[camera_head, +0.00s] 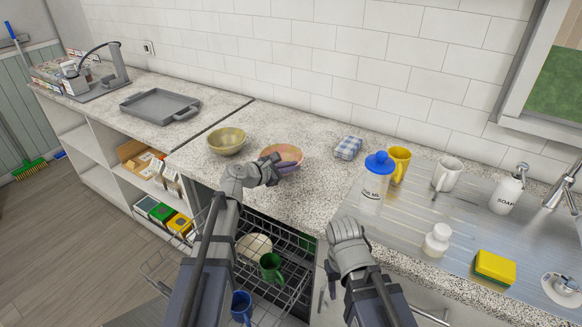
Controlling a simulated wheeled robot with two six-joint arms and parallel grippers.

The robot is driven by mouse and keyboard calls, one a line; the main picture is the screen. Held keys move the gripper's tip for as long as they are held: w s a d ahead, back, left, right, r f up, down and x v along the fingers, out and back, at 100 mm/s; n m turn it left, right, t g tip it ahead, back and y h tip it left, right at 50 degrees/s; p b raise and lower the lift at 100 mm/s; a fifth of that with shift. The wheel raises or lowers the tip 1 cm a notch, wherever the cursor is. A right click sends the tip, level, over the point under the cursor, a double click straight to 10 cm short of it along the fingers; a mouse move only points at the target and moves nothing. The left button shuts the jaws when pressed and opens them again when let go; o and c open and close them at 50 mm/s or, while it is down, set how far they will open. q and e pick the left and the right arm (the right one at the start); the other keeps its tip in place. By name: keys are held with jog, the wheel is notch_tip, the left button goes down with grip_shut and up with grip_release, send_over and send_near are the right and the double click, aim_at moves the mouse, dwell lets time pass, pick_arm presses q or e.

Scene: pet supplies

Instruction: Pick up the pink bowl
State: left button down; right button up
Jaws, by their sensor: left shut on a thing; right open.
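The pink bowl (284,152) stands on the speckled counter in the middle of the head view. My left gripper (272,165) is at the bowl's left front edge and is shut on it. The gripper covers part of the bowl's near left side. The bowl looks upright; I cannot tell whether it is clear of the counter. My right gripper (347,238) is open and empty, at the counter's front edge, to the right of and nearer than the bowl.
A yellow-green bowl (227,141) stands left of the pink bowl. A folded checked cloth (348,147) lies to its right, then a blue-lidded jar (374,183), a yellow mug (399,160) and a white mug (447,174). An open dishwasher rack (290,262) is below the counter.

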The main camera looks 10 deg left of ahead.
pick_arm(q)
notch_tip(320, 180, up, 8)
jog(key=p, duration=0.7)
jog(key=shift+r, duration=0.15)
